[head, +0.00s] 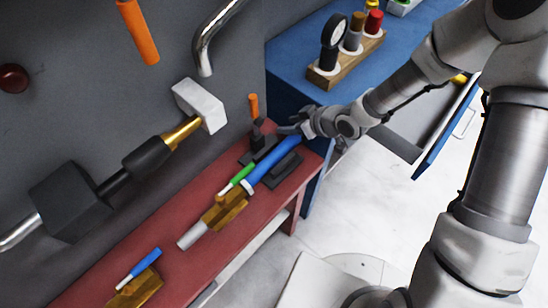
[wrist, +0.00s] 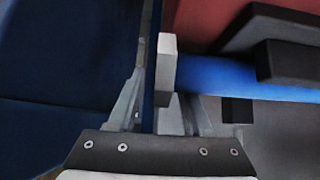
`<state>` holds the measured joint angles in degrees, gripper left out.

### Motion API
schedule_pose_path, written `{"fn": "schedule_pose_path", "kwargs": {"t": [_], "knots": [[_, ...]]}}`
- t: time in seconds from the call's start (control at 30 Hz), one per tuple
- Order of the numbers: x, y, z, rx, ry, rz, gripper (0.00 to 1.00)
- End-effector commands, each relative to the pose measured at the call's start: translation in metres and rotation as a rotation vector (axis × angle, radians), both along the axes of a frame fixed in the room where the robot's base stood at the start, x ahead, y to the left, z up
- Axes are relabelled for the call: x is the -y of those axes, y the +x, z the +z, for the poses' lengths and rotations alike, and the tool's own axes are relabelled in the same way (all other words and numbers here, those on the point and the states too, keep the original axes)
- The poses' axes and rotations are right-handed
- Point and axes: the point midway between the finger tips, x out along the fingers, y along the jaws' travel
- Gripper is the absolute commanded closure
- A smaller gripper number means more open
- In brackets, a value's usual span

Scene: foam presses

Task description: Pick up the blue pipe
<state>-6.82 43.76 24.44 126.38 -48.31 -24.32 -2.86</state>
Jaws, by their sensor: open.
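The blue pipe (head: 270,164) lies slanted along the red bench, its upper end close to my gripper. Dark holder blocks (head: 285,168) stand beside it. In the wrist view the blue pipe (wrist: 215,76) runs in from the right, partly covered by a dark block (wrist: 290,62). My gripper (head: 287,130) is open at the bench's far end; it also shows in the wrist view (wrist: 152,75). Its right finger stands in front of the pipe's left end, and I cannot tell if they touch. No pipe shows between the fingers.
The red bench (head: 187,248) runs along a grey wall panel. A green piece (head: 238,178), brass-coloured blocks (head: 225,210) and a small orange-handled lever (head: 254,105) are near the pipe. A blue cabinet (head: 290,62) bears a wooden rack (head: 346,62). An open drawer (head: 415,130) is at right.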

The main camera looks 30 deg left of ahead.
Motion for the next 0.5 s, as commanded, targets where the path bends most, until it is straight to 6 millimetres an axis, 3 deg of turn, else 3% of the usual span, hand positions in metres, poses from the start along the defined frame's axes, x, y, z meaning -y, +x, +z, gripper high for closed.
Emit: {"fn": "schedule_pose_path", "kwargs": {"t": [0.2,0.47,0.5], "knots": [[0.0,0.0002,0.0002,0.0,0.0,0.0,0.52],[0.0,0.0,0.0003,0.0,0.0,0.0,0.99],[0.0,0.0,0.0003,0.0,0.0,0.0,1.0]]}}
